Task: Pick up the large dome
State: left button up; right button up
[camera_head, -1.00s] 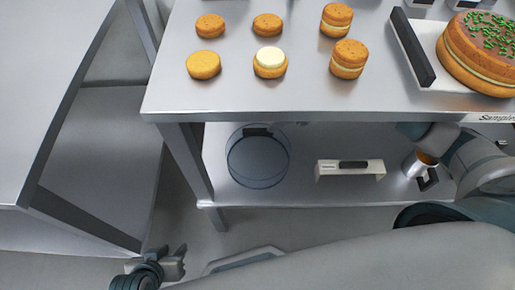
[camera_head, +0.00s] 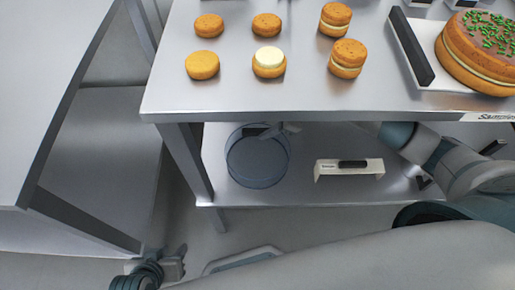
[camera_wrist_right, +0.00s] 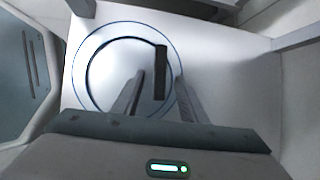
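The large dome (camera_head: 258,165) is clear with a dark rim and stands on the lower shelf, under the table top. Its black bar handle (camera_wrist_right: 160,72) is on top; in the head view the table edge and my gripper partly cover it. My right gripper (camera_head: 284,130) reaches in from the right under the table top. In the right wrist view its two fingers (camera_wrist_right: 160,82) are apart, one on each side of the handle, and not closed on it. My left gripper (camera_head: 172,256) is low at the left, away from the dome; its fingers look apart and empty.
Above, the table top (camera_head: 225,98) carries several biscuits and a cake (camera_head: 480,60). A table leg (camera_head: 188,160) stands left of the dome.

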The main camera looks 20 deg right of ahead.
jog(key=shift+x, duration=1.1)
jog(key=shift+r, duration=0.1)
grip_shut()
